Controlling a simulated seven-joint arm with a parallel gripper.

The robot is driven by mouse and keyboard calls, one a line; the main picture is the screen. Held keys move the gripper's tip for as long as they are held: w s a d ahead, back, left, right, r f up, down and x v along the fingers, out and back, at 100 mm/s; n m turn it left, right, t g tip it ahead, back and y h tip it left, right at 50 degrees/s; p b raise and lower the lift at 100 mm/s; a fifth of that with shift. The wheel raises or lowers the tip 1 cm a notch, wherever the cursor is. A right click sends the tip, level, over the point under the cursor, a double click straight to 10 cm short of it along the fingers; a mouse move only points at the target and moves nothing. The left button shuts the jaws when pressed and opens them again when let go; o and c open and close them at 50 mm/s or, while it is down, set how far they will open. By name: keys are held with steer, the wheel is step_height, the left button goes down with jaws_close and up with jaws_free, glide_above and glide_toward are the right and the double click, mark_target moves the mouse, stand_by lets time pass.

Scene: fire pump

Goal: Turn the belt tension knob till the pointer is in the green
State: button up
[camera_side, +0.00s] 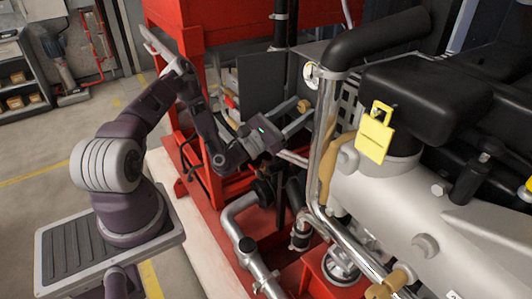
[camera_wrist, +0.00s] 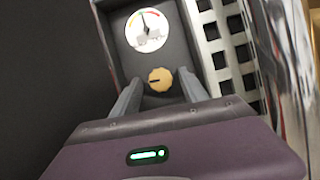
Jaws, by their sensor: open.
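In the wrist view, the belt tension knob (camera_wrist: 160,79) is a round tan knob with a dark line on its left side. Above it is a round white gauge (camera_wrist: 147,30) with coloured arcs at its rim. Its dark pointer stands near upright, tilted slightly left; I cannot tell exactly which colour it is on. My gripper (camera_wrist: 158,90) is open, its two grey fingers on either side of and just short of the knob. In the side view my gripper (camera_side: 294,126) reaches toward the tan knob (camera_side: 304,105), and the gauge (camera_side: 312,74) is seen edge-on.
A chrome pipe (camera_side: 327,130) runs close to the right of the knob. A slotted metal panel (camera_wrist: 228,45) is right of the gauge. A dark panel (camera_side: 262,82) stands left of my gripper. A yellow tag (camera_side: 375,138) hangs on the engine.

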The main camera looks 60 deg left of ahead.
steer(key=v, duration=0.7)
steer(key=s+d+r+m+g+h, duration=0.3)
steer(key=d+r+m+g+h, duration=0.4)
steer(key=m+h, duration=0.35)
steer(key=s+d+r+m+g+h, duration=0.2)
steer(key=d+r+m+g+h, duration=0.45)
steer(key=m+h, duration=0.35)
steer(key=s+d+m+g+y, duration=0.2)
steer(key=s+d+m+g, duration=0.3)
steer(key=s+g, duration=0.2)
steer(key=s+d+m+g+y, duration=0.3)
steer(key=s+d+m+g, duration=0.1)
steer(key=s+m+g, duration=0.2)
steer(key=shift+s+d+f+g, duration=0.3)
steer(key=shift+s+g, duration=0.6)
steer(key=shift+g, duration=0.45)
steer(key=shift+d, duration=0.1)
